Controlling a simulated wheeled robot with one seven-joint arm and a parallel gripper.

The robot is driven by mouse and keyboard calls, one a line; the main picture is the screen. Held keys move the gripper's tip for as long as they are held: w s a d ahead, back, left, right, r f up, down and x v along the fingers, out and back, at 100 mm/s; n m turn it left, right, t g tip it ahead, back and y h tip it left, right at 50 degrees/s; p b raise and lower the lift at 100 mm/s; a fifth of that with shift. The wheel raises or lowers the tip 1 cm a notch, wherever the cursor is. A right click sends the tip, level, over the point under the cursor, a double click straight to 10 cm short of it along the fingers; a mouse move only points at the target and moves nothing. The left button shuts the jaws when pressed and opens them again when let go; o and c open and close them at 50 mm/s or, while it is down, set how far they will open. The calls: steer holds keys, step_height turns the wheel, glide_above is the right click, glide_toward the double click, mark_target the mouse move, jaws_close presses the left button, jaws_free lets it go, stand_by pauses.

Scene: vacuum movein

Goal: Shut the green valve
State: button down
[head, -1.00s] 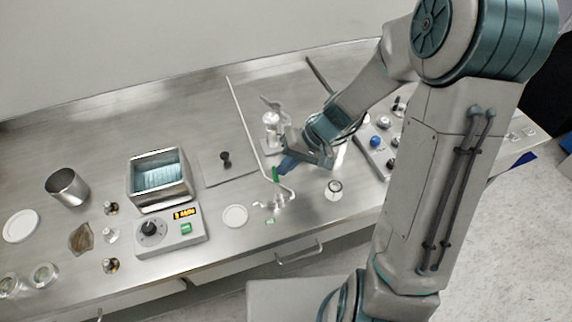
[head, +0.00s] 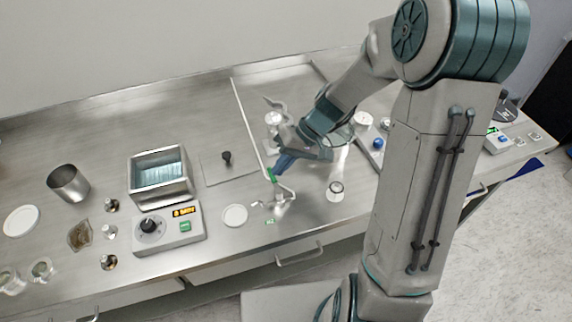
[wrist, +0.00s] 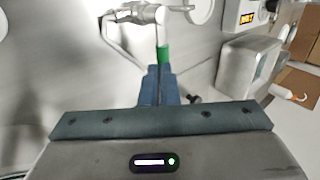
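The green valve handle (head: 271,175) stands at the base of a thin metal pipe on the steel bench. The metal valve body (head: 280,196) is just below it. My gripper (head: 281,165) is right beside the green handle, reaching in from the upper right. In the wrist view, my gripper's blue fingers (wrist: 158,72) lie together, with only a thin line between them. The green handle (wrist: 163,54) shows just beyond their tips, touching or nearly touching. I cannot tell whether any of it is between them.
A hotplate controller (head: 168,228) and a steel water bath (head: 160,178) stand to the left. A white disc (head: 235,215) lies left of the valve. A small round jar (head: 335,190) stands to its right. A drawer handle (head: 300,255) sticks out at the bench front.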

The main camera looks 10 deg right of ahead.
steer(key=shift+s+f+g, duration=0.3)
steer(key=shift+s, duration=0.1)
steer(key=shift+s+d, duration=0.2)
steer(key=shift+d, duration=0.15)
steer(key=d+f+v, duration=0.1)
steer(key=v, duration=1.2)
steer(key=s+r+m+t+h, duration=0.2)
steer(key=s+r+t+h, duration=0.2)
steer(key=s, duration=1)
steer(key=t+h, duration=0.1)
steer(key=h, duration=0.2)
steer(key=shift+s+d+r+m, duration=0.15)
steer(key=shift+s+d+m, duration=0.15)
steer(key=shift+s+d, duration=0.1)
steer(key=shift+s, duration=0.1)
